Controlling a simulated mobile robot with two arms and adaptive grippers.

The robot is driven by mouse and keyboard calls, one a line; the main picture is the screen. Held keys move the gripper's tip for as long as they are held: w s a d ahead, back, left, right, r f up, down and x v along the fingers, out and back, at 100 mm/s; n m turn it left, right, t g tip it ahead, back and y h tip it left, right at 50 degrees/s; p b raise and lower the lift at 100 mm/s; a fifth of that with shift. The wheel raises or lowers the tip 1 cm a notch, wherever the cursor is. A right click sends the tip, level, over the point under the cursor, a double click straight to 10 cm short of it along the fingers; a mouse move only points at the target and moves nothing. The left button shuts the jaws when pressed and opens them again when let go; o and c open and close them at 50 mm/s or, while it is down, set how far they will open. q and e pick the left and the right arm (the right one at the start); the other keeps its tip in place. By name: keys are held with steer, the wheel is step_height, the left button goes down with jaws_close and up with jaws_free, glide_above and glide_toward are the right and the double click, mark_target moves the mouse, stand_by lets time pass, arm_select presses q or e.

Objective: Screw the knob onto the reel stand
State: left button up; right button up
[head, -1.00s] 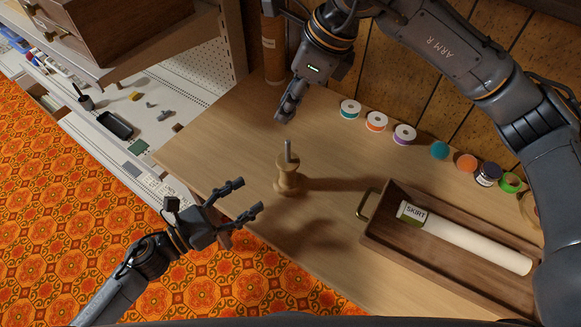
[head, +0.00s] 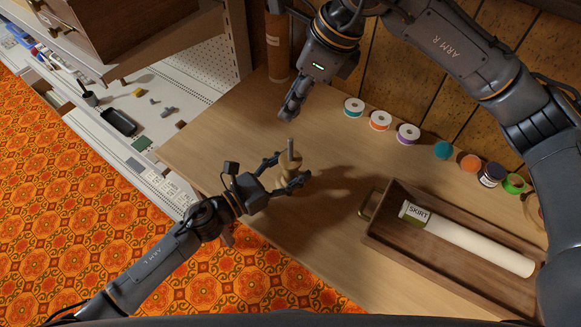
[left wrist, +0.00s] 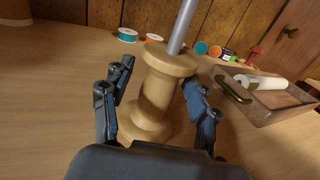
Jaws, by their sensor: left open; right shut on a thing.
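The reel stand (head: 290,161) is a pale wooden spool shape with a metal rod (head: 290,146) rising from its top. It stands upright on the wooden table. In the left wrist view the stand (left wrist: 158,90) sits between the fingers of my left gripper (left wrist: 159,78), with its rod (left wrist: 183,25) going up. My left gripper (head: 289,168) is open, one finger on each side of the stand's body; whether they touch it I cannot tell. My right gripper (head: 284,113) is shut, pointing down above the table behind the stand. The knob it holds cannot be made out.
A wooden tray (head: 376,232) with a brass handle and a white roll labelled SKIRT is at the right. Several thread spools (head: 380,120) line the back wall. A brown cylinder (head: 279,48) stands at the back left. The table (head: 215,125) left of the stand is clear.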

arm_select(q)
jaws_close()
arm_select(e)
steer(key=shift+f, duration=2.45)
steer(key=shift+f, duration=0.1)
steer(key=shift+f, duration=0.8)
steer(key=shift+f, duration=0.6)
